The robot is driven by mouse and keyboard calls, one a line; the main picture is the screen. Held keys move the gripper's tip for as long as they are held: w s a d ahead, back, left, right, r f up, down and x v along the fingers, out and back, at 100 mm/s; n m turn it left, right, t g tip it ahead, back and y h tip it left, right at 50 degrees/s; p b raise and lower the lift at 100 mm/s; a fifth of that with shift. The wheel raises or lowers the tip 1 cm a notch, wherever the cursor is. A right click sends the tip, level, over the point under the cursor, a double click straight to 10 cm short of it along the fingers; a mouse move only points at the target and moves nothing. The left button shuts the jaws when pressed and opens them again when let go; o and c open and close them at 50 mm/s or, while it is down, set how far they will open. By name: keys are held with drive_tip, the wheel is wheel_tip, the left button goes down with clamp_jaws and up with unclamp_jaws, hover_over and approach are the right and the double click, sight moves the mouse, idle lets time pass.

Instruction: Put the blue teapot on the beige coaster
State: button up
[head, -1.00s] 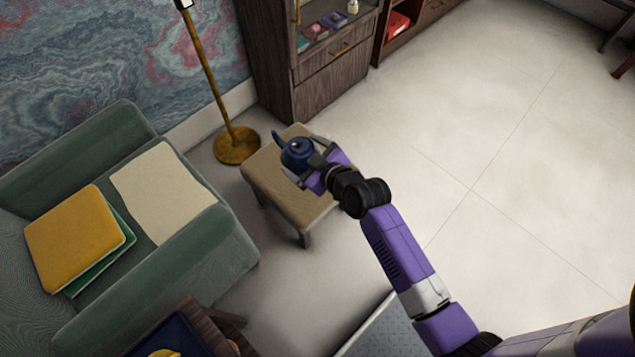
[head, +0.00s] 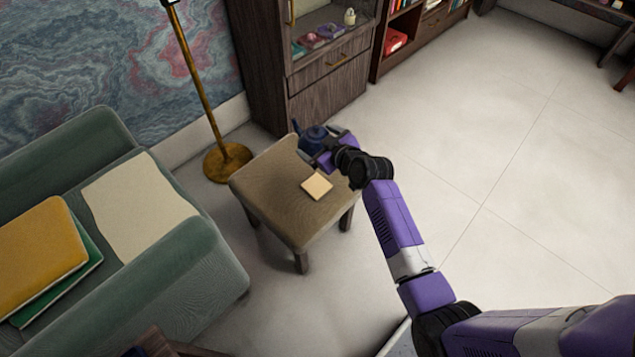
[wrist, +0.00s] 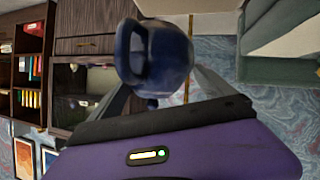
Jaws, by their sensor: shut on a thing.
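The blue teapot (head: 312,138) is dark and glossy and is held in my gripper (head: 327,152) at the far right corner of the small stool-like table (head: 270,200). In the wrist view the teapot (wrist: 160,55) fills the space between the fingers of my gripper (wrist: 165,85), which is shut on it. The beige coaster (head: 317,186) is a small pale square lying bare on the table top, nearer to me than the teapot. From the head view I cannot tell how high the teapot is above the table.
A brass floor lamp (head: 226,162) stands behind the table. A dark wooden cabinet (head: 330,90) is at the back. The floor at the right is clear.

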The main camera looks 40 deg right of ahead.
wheel_tip(320, 180, down, 12)
drive_tip(key=b, duration=0.3)
drive_tip(key=shift+r+b, duration=0.25)
drive_tip(key=shift+b, duration=0.05)
drive_tip(key=shift+f+b, duration=1.25)
drive_tip(key=shift+f, duration=1.3)
drive_tip(key=shift+f, duration=0.15)
drive_tip(key=o, duration=1.7)
